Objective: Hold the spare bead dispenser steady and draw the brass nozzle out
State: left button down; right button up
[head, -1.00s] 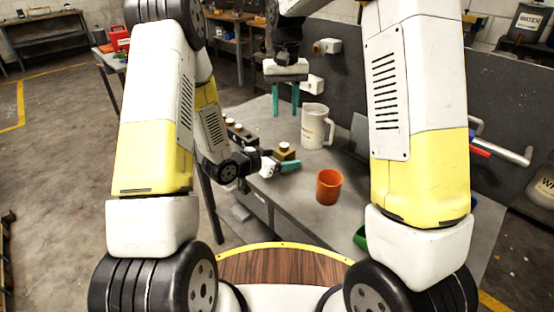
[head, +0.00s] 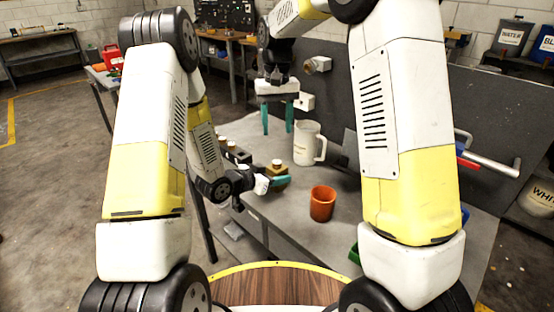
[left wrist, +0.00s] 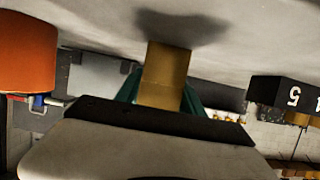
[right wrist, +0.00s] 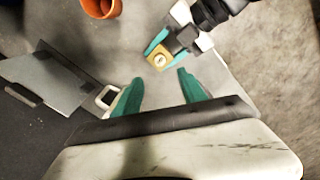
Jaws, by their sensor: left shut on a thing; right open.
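The spare bead dispenser appears to be the brass-coloured block (head: 277,170) with a pale round top, on the grey bench. My left gripper (head: 279,181) is shut on it from the side. In the left wrist view, the block (left wrist: 165,75) stands between the teal fingers, its end close to the bench surface. In the right wrist view, its round top (right wrist: 160,60) faces me; I cannot tell the nozzle apart from it. My right gripper (head: 277,130) is open and empty, pointing down above the block. Its fingers also show in the right wrist view (right wrist: 160,79).
An orange cup (head: 322,204) stands right of the block, and a white jug (head: 308,144) behind it. A black numbered rack (left wrist: 284,92) with pale-topped items is beside the block. A grey upright panel (head: 400,110) bounds the bench at the right.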

aim_at(277, 161)
jog(key=shift+f+n, duration=1.1)
jog(key=shift+f, duration=0.85)
jog(key=shift+f+n, duration=1.1)
jog(key=shift+f, duration=0.9)
jog(key=shift+f+n, duration=1.1)
jog(key=shift+f, duration=0.85)
grip_shut()
